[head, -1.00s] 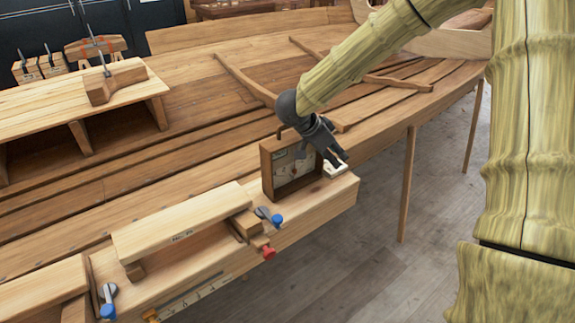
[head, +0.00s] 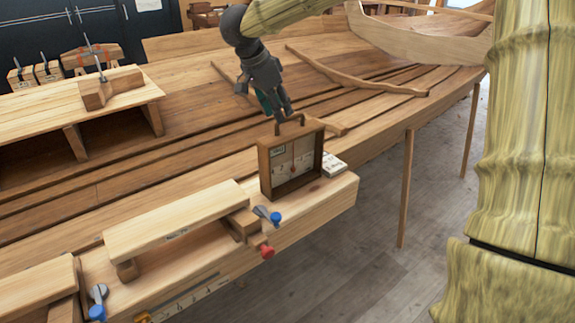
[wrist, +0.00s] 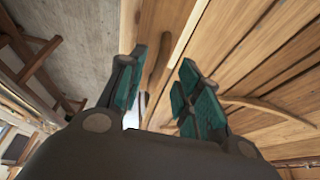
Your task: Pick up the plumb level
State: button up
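The plumb level looks to be the upright wooden box frame (head: 291,166) with a pale dial face, a red mark and a dark handle on top. In the head view it stands on the pale plank near its right end. My gripper (head: 277,112) is just above and slightly left of the handle, pointing down. In the wrist view the teal-padded fingers of my gripper (wrist: 162,80) are spread apart, with nothing clearly held between them. I cannot make out the level for certain in the wrist view.
A small pale labelled block (head: 334,165) sits right behind the level. A raised board (head: 175,222) with blue and red clamp knobs lies to its left. A bench with a wooden plane (head: 110,88) stands at upper left. Bare floor lies at right.

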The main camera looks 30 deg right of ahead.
aim_at(288, 132)
jog(key=x, duration=0.3)
jog(key=shift+w+d+f+p, duration=0.1)
jog(key=shift+d+f+p, duration=0.15)
jog(key=shift+f+p, duration=0.1)
jog(key=shift+d+f+p, duration=0.15)
jog(key=shift+f+p, duration=0.2)
jog(key=shift+f, duration=0.15)
jog(key=shift+p+x, duration=0.8)
jog(key=shift+x, duration=1.5)
jog(key=shift+c, duration=0.4)
grip_shut()
